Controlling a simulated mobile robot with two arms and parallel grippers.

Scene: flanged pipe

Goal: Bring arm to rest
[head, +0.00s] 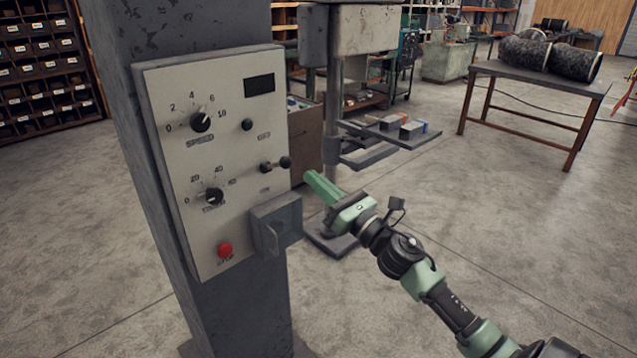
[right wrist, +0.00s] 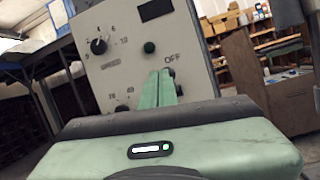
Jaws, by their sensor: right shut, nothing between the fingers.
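My right arm (head: 425,285) comes in from the lower right in the head view. Its green gripper (head: 318,183) is shut and empty, with the fingertips pointing at the control panel (head: 180,170) and a little to the right of its edge. In the right wrist view the shut fingers (right wrist: 160,88) stand in front of the panel (right wrist: 120,75), below the word OFF. A black lever with a ball end (head: 277,164) sits on the panel near the fingertips, and a gap shows between them in the head view. My left gripper is not seen.
The panel is on a grey column (head: 120,130) and carries dials, a red stop button (head: 225,251) and a grey box with a handle (head: 276,226). A drill-like machine (head: 352,30) stands behind. A table (head: 520,75) with dark cylinders is at the far right. Open floor lies between.

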